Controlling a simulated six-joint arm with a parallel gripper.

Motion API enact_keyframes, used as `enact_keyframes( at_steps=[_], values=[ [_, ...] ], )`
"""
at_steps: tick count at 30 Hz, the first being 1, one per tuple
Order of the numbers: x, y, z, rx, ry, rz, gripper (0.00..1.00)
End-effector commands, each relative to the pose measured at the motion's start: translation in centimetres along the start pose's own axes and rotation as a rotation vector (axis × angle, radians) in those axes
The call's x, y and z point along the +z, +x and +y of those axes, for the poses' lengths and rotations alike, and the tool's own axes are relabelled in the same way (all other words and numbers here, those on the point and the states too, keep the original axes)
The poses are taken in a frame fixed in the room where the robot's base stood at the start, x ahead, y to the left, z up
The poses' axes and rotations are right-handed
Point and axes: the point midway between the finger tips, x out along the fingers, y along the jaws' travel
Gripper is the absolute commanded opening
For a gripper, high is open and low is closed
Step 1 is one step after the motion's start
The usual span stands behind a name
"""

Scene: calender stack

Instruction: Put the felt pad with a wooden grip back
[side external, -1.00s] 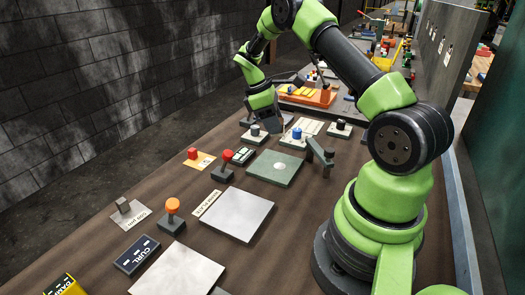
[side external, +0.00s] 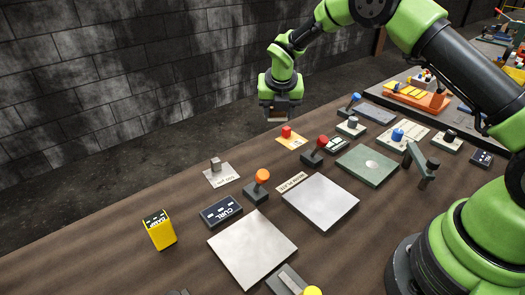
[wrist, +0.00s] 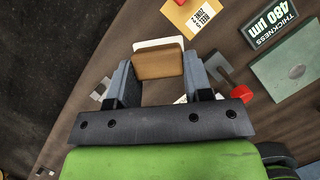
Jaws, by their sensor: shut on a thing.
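My gripper (wrist: 160,82) is shut on the felt pad with a wooden grip (wrist: 158,64), a tan-brown block with a pale layer along its far edge. In the side external view my gripper (side external: 278,113) hangs in the air above the far-left edge of the table, and the held pad (side external: 277,119) shows small and partly hidden between the fingers. It is near the yellow card with a red block (side external: 286,132) and looks clear of the table. The wrist view shows that card (wrist: 195,14) just beyond the pad, slightly right.
A grey weight stands on a pale card (side external: 225,175). Levers with orange (side external: 262,177) and red (side external: 321,141) knobs, a green plate (side external: 368,165) and metal plates (side external: 252,248) fill the table. A yellow box (side external: 160,232) stands front left.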

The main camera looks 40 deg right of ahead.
Motion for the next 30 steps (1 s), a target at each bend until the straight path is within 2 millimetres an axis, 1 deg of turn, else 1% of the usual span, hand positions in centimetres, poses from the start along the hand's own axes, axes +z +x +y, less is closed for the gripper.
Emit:
enact_keyframes(
  at_steps=[1,3,8,11,15,20,27,30],
  values=[
    [-0.1,-0.2,1.1,0.029,-0.066,-0.001,0.24],
    [-0.3,-0.4,2.1,0.060,-0.143,-0.001,0.24],
    [-0.7,-0.4,3.3,0.096,-0.239,0.003,0.24],
    [-1.3,0.9,3.5,0.101,-0.259,0.006,0.24],
    [-2.4,3.4,3.5,0.100,-0.260,0.007,0.24],
    [-2.9,4.9,3.5,0.102,-0.259,0.003,0.24],
    [-4.2,8.1,3.4,0.101,-0.257,0.004,0.24],
    [-4.4,8.6,3.5,0.102,-0.256,0.001,0.24]
  ],
)
